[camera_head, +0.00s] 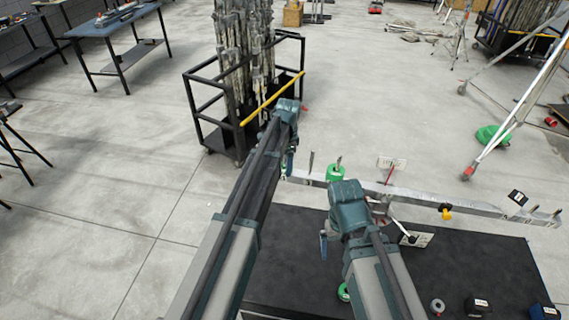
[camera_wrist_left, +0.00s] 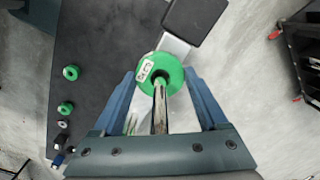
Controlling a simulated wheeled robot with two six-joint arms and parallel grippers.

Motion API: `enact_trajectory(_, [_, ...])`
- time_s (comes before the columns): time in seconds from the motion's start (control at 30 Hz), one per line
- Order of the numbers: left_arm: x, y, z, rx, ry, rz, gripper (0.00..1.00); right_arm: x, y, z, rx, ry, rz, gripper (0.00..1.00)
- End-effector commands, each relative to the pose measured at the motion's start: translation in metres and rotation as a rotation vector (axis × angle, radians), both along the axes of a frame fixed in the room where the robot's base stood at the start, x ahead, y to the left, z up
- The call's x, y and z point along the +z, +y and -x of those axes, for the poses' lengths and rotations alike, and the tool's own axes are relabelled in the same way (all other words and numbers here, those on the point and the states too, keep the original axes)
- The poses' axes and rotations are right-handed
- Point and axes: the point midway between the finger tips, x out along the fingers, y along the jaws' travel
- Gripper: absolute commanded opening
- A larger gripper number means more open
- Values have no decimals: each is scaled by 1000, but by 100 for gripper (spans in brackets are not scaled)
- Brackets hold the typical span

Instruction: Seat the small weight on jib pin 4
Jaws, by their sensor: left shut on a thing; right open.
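A green ring weight (camera_wrist_left: 165,70) with a white label sits between the blue fingers of my left gripper (camera_wrist_left: 160,85), which is shut on it. A metal pin (camera_wrist_left: 160,108) rises through the ring's hole; how low the ring sits is unclear. In the head view my left gripper (camera_head: 287,165) is at the left end of the grey jib bar (camera_head: 405,196), and its arm mostly hides that weight. Another green weight (camera_head: 335,174) is around a jib pin to the right. I cannot read pin numbers. My right gripper (camera_head: 345,238) is open, in front of the jib.
A yellow piece (camera_head: 445,210) is on the jib further right. The black surface (camera_head: 290,255) below bears a green ring (camera_head: 343,292), a grey ring (camera_head: 437,306) and dark blocks (camera_head: 477,307). A black cart (camera_head: 205,105) stands behind.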

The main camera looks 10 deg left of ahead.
Motion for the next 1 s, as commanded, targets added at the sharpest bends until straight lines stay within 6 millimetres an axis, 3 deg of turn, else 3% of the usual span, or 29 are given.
enact_trajectory(0.03, [0, 0, 0, 0, 0, 0, 46, 0, 0, 0, 0, 0, 0, 100])
enact_trajectory(0.07, [0, 0, 0, 0, 0, 0, 79, 0, 0, 0, 0, 0, 0, 100])
enact_trajectory(0.2, [0, 0, 0, 0, 0, 0, 100, 0, 0, 0, 0, 0, 0, 100])
enact_trajectory(0.63, [8, 0, 0, 0, 0, 0, 100, 8, 0, 0, -2, 0, 0, 100])
enact_trajectory(1.0, [53, -3, 0, 0, 0, 0, 100, 53, 0, 0, -10, 0, -2, 100])
